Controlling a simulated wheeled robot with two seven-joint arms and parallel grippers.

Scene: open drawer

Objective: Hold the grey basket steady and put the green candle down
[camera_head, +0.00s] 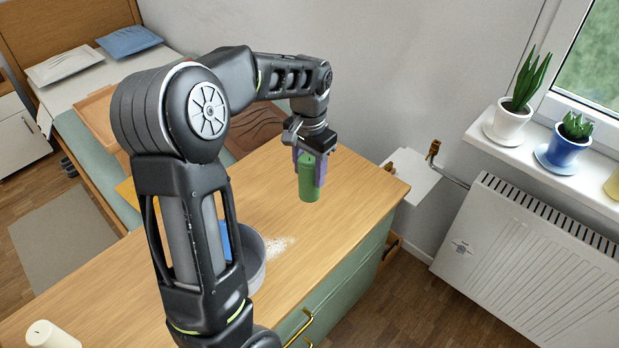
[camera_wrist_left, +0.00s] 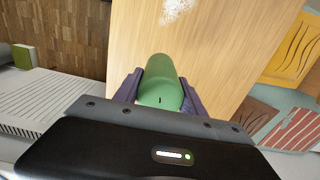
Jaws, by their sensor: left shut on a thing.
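The green candle (camera_head: 309,179) is upright between the purple fingers of my left gripper (camera_head: 311,166), which is shut on it. The candle also shows in the left wrist view (camera_wrist_left: 160,84), between both fingers (camera_wrist_left: 160,92). It is over the right part of the wooden top of the dresser; I cannot tell whether its base touches. The grey basket (camera_head: 255,262) stands on the dresser top, mostly hidden behind my left arm, with something blue inside. My right gripper is not in view.
The wooden dresser top (camera_head: 170,300) has a white powdery patch (camera_head: 270,247) beside the basket. A radiator (camera_head: 530,265) and a windowsill with potted plants (camera_head: 512,118) are at the right. A bed is behind.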

